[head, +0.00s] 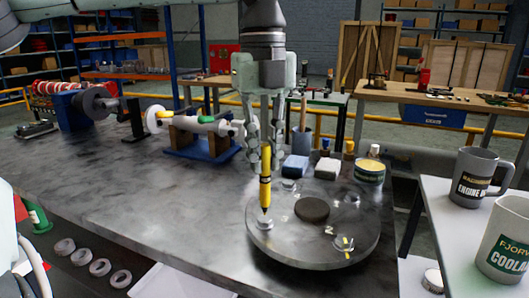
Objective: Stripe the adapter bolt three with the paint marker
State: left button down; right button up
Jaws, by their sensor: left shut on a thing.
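The adapter (300,258) is a round grey metal disc lying flat on the dark bench top, with a dark round hub (312,209) in its middle. Several bolts sit around its rim. The front right bolt (343,244) bears a yellow mark. My left gripper (265,148) points straight down, shut on the yellow paint marker (266,190). The marker is upright, its dark tip down at the left bolt (265,224), touching it or just above. I cannot tell which bolt is number three. My right gripper is not in view.
Blue and white blocks (295,168), small bottles and a yellow-banded tin (370,170) stand close behind the disc. A shaft on a blue stand (200,145) is further left. Grey mugs (476,178) stand on a white table at right.

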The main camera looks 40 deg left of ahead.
pick_arm(q)
jog(key=shift+f, duration=0.25)
jog(key=shift+s+d, duration=0.2)
jog(key=shift+s, duration=0.1)
dwell(0.9)
jog(key=shift+r, duration=0.35)
jog(key=shift+r, duration=2.4)
